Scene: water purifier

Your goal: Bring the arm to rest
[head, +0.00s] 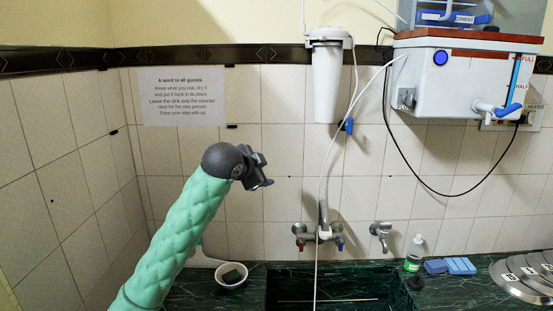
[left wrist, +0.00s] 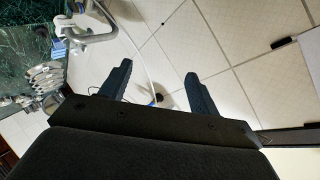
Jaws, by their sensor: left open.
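My left arm, in a green padded sleeve, rises from the bottom left of the head view. Its dark gripper (head: 262,172) is raised in front of the tiled wall, above and left of the taps. In the left wrist view the two dark fingers of my left gripper (left wrist: 158,78) stand apart with nothing between them. Wall tiles and a thin white hose show beyond them. My right gripper does not show in either view.
A white water purifier (head: 465,78) and a white filter cylinder (head: 327,82) hang on the wall. Below are taps (head: 320,237), a dark green sink (head: 335,285), a small bowl (head: 232,284), a soap bottle (head: 414,253), blue sponges (head: 450,266) and metal lids (head: 525,272).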

